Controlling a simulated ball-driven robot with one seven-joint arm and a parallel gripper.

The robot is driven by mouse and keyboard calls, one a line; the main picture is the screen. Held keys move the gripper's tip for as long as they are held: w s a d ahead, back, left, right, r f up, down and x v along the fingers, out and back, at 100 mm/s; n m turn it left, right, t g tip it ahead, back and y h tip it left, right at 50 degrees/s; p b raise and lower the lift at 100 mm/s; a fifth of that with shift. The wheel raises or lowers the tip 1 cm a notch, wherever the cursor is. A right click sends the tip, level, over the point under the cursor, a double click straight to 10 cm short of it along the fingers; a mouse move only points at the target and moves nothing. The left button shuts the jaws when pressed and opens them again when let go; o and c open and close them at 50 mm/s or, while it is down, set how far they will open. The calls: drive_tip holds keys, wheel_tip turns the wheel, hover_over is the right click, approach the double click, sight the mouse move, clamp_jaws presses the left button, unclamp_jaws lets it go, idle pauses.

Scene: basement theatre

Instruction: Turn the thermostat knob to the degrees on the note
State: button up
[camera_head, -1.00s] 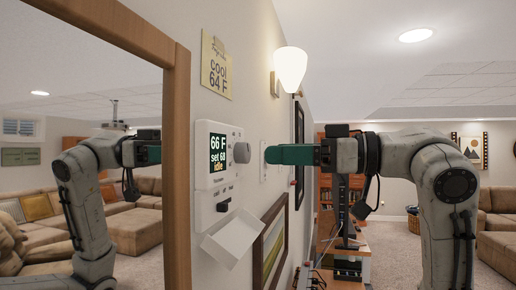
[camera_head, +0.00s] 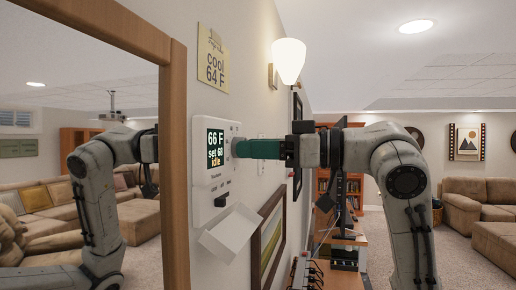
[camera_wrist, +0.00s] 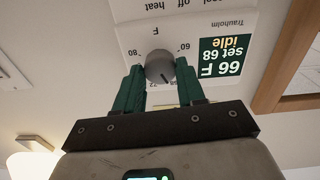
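The white thermostat (camera_head: 212,170) is on the wall beside the mirror. Its display (camera_head: 216,150) reads 66 F, set 68, idle. Its round grey knob (camera_wrist: 160,66) has dial marks around it, including 60 and 80; the wrist view is upside down. My gripper (camera_head: 242,148) is at the knob, its green fingers on either side of it. In the wrist view small gaps show between fingers and knob, so it looks open. In the head view the fingers mostly hide the knob. The yellow note (camera_head: 213,60) above reads "cool 64 F"; its top line is hard to read.
A dark switch (camera_head: 222,199) and an open white flap (camera_head: 231,232) are low on the thermostat. A wood-framed mirror (camera_head: 176,150) stands close at left. A wall lamp (camera_head: 288,62) and a framed picture (camera_head: 272,235) are along the wall to the right.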

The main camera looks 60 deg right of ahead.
drive_tip(key=c, duration=0.5)
drive_tip(key=shift+f, duration=0.1)
drive_tip(key=n+b, duration=0.6)
drive_tip(key=n, duration=0.3)
drive_tip(key=shift+n, duration=0.4)
idle(0.4)
drive_tip(key=o, duration=1)
drive_tip(key=shift+o, duration=0.2)
